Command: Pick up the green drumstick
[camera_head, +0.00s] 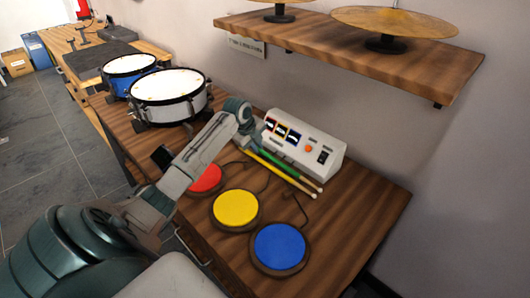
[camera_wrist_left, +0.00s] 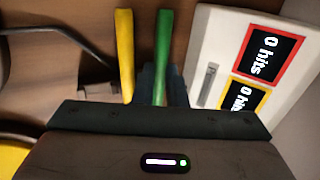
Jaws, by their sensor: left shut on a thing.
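The green drumstick (camera_wrist_left: 162,50) runs into the jaws of my left gripper (camera_wrist_left: 163,88) in the left wrist view, and the gripper is shut on it. In the head view the green drumstick (camera_head: 290,166) extends from under my left gripper (camera_head: 248,142) toward the lower right, in front of the white console. The gripped part is hidden there by the gripper. A yellow drumstick (camera_head: 281,174) lies beside it, nearly parallel; it also shows left of the jaws in the left wrist view (camera_wrist_left: 124,50). My right gripper is not in view.
The white console (camera_head: 326,149) stands just behind the sticks. Red (camera_head: 206,179), yellow (camera_head: 236,208) and blue (camera_head: 280,247) pads lie in front, with cables. A white drum (camera_head: 170,97) and a blue drum (camera_head: 128,75) stand left. A shelf (camera_head: 410,66) with cymbals hangs above.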

